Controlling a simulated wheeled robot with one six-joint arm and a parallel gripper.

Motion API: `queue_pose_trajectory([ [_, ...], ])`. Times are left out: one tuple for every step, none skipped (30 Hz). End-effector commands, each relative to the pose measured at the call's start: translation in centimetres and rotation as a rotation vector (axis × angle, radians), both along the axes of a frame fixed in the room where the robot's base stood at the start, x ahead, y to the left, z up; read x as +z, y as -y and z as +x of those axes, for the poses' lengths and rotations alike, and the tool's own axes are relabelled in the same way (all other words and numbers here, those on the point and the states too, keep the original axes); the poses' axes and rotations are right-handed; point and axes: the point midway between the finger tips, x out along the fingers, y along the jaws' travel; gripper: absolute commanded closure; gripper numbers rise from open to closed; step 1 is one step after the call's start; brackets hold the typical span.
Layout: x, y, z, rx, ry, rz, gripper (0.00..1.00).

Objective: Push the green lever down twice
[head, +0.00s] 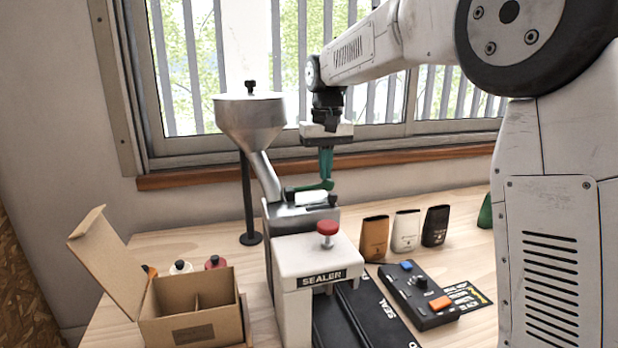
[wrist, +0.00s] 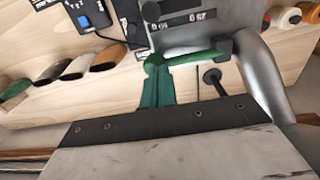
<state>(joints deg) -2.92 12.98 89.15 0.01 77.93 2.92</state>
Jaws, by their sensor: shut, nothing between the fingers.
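The green lever (head: 312,187) sticks out to the right from the metal dosing machine under the steel hopper (head: 250,118). In the wrist view the lever (wrist: 195,57) runs from a dark pivot beside the steel chute to a rounded end. My gripper (head: 326,174) has dark green fingers pointing down, shut and empty. The fingertips are right at the lever's rounded outer end. In the wrist view my gripper (wrist: 154,80) overlaps that end, and I cannot tell whether it touches. The lever looks about level.
A white sealer (head: 310,258) with a red knob stands in front. An open cardboard box (head: 190,308) is at left. Several coffee bags (head: 406,230) stand at right behind a dark control box (head: 418,296). The window wall is close behind.

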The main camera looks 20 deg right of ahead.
Motion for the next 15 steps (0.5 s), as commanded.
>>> queue_pose_trajectory([
  [0.3,0.0,0.0,0.0,0.001,0.0,1.0],
  [0.6,0.0,0.1,0.0,0.002,0.0,1.0],
  [1.0,0.0,0.1,0.0,0.003,0.0,1.0],
  [1.2,0.0,0.1,0.0,0.003,0.0,1.0],
  [1.5,0.0,0.0,0.0,0.002,0.0,1.0],
  [1.9,0.0,0.0,0.0,0.002,0.0,1.0],
  [2.2,0.0,0.1,0.0,0.003,0.0,1.0],
  [2.4,0.0,0.1,0.0,0.003,0.0,1.0],
  [2.8,0.0,0.1,0.0,0.002,0.0,1.0],
  [3.0,0.0,0.0,0.0,0.001,0.0,1.0],
  [3.3,0.0,0.0,0.0,0.002,0.0,1.0],
  [3.7,0.0,0.1,0.0,0.003,0.0,1.0],
  [4.0,0.0,0.1,0.0,0.003,0.0,1.0],
  [4.2,0.0,0.0,0.0,0.002,0.0,1.0],
  [4.6,0.0,0.0,0.0,0.002,0.0,1.0],
])
